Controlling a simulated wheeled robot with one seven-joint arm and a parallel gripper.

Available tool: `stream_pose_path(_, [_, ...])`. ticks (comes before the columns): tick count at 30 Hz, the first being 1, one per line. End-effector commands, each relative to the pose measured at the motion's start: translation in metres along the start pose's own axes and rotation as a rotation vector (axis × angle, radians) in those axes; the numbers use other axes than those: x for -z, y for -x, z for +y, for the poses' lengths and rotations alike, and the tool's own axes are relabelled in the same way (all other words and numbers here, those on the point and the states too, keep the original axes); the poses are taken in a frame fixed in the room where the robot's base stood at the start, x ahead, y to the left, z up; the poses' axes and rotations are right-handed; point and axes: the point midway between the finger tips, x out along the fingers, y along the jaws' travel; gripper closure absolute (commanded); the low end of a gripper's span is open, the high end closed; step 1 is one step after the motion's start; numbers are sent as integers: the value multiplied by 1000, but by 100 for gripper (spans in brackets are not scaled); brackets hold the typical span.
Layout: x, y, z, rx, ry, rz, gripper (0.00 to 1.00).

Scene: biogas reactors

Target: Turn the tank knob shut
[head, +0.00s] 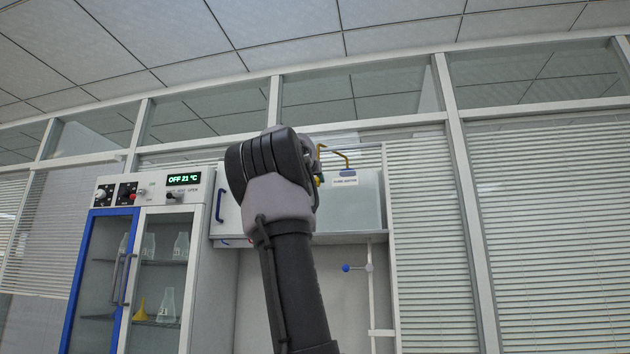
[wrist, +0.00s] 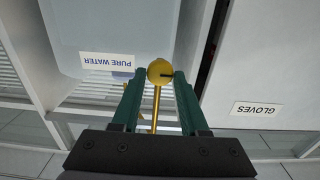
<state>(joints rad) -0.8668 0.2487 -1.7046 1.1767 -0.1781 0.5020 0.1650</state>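The pale water tank (head: 358,210) hangs on the wall right of my arm in the head view, with a bent yellow pipe (head: 335,150) at its top. In the wrist view the tank (wrist: 95,30) carries a PURE WATER label. The round yellow tank knob (wrist: 158,68) has a dark slot mark and sits at the tips of my gripper (wrist: 161,76). The green fingers lie on both sides of the knob and appear to touch it. A yellow pipe (wrist: 156,108) runs between the fingers. In the head view my wrist mostly hides the knob and fingertips.
A white box labelled GLOVES (wrist: 260,90) is close to the right finger. In the head view a blue-framed glass cabinet (head: 135,270) with flasks stands left, under a panel reading OFF 21 °C. A blue-ended valve (head: 347,268) is below the tank. Blinds are at right.

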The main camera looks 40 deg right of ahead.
Motion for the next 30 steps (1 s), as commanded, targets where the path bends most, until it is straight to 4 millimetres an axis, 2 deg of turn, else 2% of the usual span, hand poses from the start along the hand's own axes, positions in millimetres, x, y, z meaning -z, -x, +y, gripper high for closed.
stream_pose_path(1, [0, 0, 0, 0, 0, 0, 80])
stream_pose_path(3, [0, 0, 0, 0, 0, 0, 100])
stream_pose_path(16, [0, 0, 1, -1, -82, 0, 100])
stream_pose_path(30, [-1, 0, 2, -2, -478, 0, 100])
